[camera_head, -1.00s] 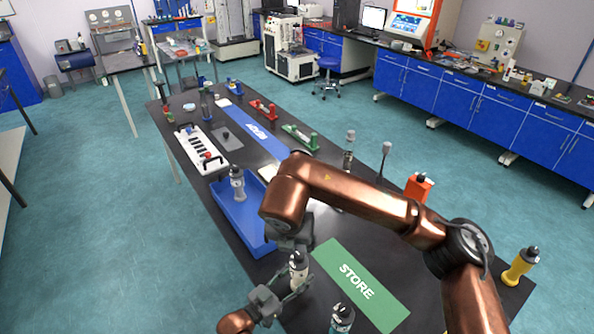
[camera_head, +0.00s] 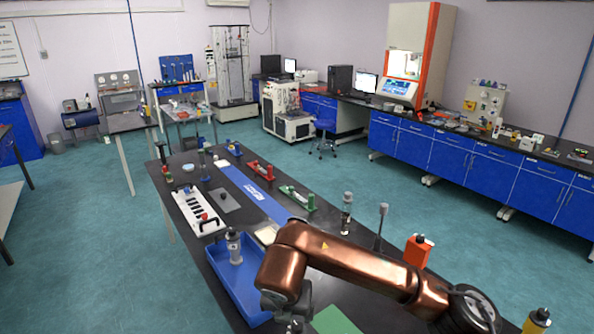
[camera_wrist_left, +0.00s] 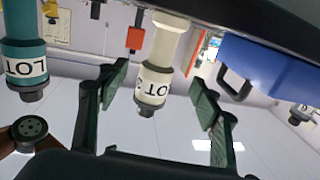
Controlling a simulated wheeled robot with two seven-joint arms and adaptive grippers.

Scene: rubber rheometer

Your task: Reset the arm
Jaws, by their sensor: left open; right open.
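My right arm is the copper one across the lower part of the head view. My right gripper (camera_head: 286,304) hangs at its end beside the blue tray (camera_head: 222,282), with its fingers mostly hidden and open. My left gripper (camera_wrist_left: 158,84) shows only in the left wrist view, where its two dark fingers are open. A cream bottle labelled LOT (camera_wrist_left: 154,84) appears between these fingers, with a gap on each side. The left wrist picture is upside down. A dark cap (camera_head: 294,327) shows at the bottom edge of the head view.
A grey-capped bottle (camera_head: 233,246) stands in the blue tray. A teal bottle (camera_wrist_left: 24,58) is beside the left gripper. An orange bottle (camera_head: 417,251) and a yellow bottle (camera_head: 537,322) stand along the right side. The green mat (camera_head: 334,321) is mostly cut off.

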